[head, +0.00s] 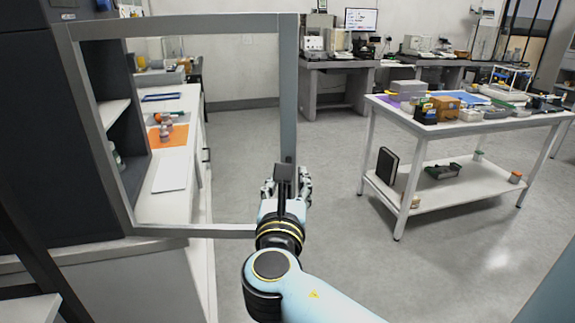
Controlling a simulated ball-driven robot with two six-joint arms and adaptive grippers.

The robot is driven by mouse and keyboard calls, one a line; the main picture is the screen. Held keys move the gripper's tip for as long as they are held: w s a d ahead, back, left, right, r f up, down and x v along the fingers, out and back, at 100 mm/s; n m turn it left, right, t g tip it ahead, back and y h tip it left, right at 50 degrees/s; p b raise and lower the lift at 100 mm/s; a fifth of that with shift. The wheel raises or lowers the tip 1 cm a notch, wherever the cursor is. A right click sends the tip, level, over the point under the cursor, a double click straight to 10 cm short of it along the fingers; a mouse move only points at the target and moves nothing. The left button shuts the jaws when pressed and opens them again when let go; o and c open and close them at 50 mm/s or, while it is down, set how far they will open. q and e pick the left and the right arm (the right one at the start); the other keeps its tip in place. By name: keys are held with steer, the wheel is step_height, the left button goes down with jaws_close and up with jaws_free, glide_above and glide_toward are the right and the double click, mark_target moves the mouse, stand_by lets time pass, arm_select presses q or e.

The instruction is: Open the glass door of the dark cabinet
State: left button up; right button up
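The glass door (289,100) of the dark cabinet shows as a grey frame with a clear pane. It stands swung out from the cabinet (98,80) on the left, its free edge upright near the middle of the head view. A dark grey block (286,178), which looks like the door's handle, sits low on that free edge. My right gripper (286,188) is at this block, with a finger on each side, and appears shut on it. The fingertips are partly hidden behind the block. My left gripper is not in view.
A white counter (180,105) with an orange mat (168,136) shows through the door. A white two-level table (455,130) with boxes stands at the right. A grey bench (335,66) with instruments is at the back. The grey floor between is clear.

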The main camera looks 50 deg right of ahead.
step_height(320, 180, up, 10)
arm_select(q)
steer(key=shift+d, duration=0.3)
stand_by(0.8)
